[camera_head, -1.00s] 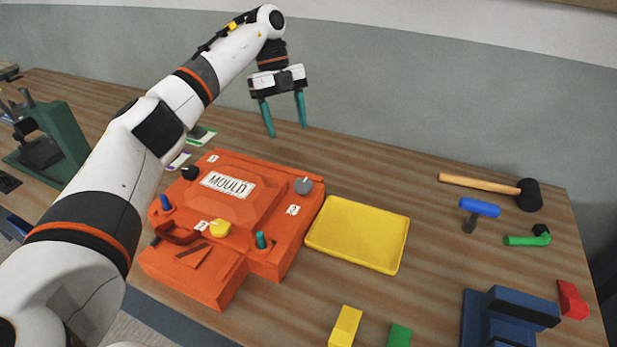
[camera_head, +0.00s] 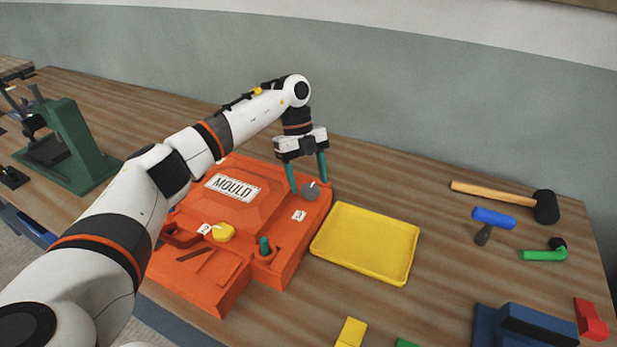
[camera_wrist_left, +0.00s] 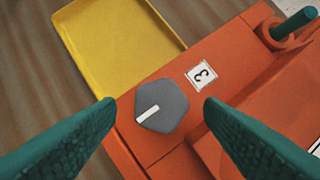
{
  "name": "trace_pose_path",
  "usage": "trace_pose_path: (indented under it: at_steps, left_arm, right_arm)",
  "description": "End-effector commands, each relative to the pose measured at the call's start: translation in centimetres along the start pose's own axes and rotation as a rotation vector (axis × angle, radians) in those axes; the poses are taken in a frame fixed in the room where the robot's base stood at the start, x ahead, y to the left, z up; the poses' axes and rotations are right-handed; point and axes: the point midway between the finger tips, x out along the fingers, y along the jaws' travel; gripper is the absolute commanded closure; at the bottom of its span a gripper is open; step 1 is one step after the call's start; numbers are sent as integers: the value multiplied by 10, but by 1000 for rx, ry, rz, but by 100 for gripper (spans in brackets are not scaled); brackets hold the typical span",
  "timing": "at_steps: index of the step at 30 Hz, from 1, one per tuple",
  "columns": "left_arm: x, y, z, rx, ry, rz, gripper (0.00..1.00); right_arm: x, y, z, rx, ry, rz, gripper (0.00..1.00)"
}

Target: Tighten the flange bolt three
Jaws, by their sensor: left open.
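The orange mould (camera_head: 232,203) lies on the bench with a "MOULD" plate on its lid. In the head view the grey bolt (camera_head: 310,193) is at the mould's far right corner. My left gripper (camera_head: 308,183) is open, its two teal fingers just above the bolt. In the left wrist view the fingers (camera_wrist_left: 159,104) stand on either side of the bolt, apart from it. A yellow bolt (camera_head: 223,232) and a teal bolt (camera_head: 265,246) sit at the near side. My right gripper is out of view.
A yellow tray (camera_head: 365,244) lies right of the mould. A mallet (camera_head: 505,198), a blue-handled tool (camera_head: 493,220) and a green tool (camera_head: 543,255) lie farther right. A green press (camera_head: 75,150) stands at the left. Bare bench lies behind the tray.

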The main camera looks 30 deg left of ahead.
Motion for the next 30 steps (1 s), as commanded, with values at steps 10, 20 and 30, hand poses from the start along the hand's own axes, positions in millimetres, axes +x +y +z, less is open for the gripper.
trace_pose_path:
  at_steps: [10,20,30]
  left_arm:
    - [11,0,0,1,1,1,38]
    - [11,0,0,1,1,0,77]
    - [11,1,0,36,0,-16,82]
  right_arm:
    - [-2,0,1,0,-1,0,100]
    - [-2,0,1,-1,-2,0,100]
    - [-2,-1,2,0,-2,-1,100]
